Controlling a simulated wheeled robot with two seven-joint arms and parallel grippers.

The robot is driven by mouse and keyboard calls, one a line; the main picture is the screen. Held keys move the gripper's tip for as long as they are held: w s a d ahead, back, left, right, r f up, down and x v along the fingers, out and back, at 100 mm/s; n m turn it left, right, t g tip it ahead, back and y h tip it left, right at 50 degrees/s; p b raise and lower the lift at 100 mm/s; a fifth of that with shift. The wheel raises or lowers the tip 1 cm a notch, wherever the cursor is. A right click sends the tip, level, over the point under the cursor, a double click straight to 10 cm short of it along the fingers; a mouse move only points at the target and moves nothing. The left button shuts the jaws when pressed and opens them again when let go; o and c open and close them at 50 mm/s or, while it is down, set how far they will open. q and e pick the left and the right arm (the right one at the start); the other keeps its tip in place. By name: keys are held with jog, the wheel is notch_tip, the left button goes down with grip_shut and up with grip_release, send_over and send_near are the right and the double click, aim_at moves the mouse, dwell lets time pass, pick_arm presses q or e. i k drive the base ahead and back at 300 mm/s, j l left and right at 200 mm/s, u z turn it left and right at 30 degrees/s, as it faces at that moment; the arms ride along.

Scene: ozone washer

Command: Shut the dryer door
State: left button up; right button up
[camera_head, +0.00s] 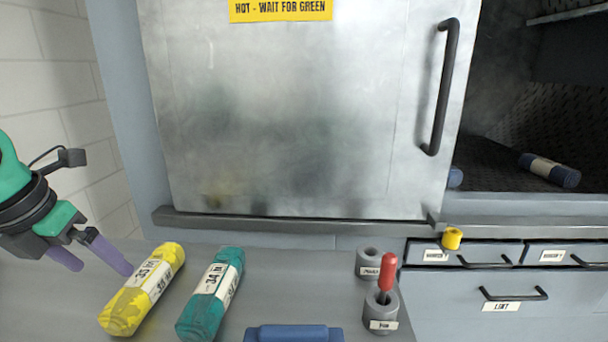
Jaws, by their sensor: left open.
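The dryer door (290,120) is a large grey metal panel with a yellow sign reading "HOT - WAIT FOR GREEN" at its top. Its black vertical handle (441,90) is near the right edge. The door covers the left part of the dryer; the dark chamber (540,110) shows open to its right. My left gripper (95,262) is at the lower left, with two purple fingers apart and nothing between them. It is well left of the door handle, close to a yellow roll. My right gripper is not in view.
A yellow roll (143,290) and a teal roll (210,294) lie on the grey counter (300,285). A red-handled tool (387,275) stands in a grey holder. A dark blue roll (550,169) lies in the chamber. A yellow cylinder (452,238) sits by the drawers (465,253).

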aim_at(350, 109)
jog(key=k, duration=0.9)
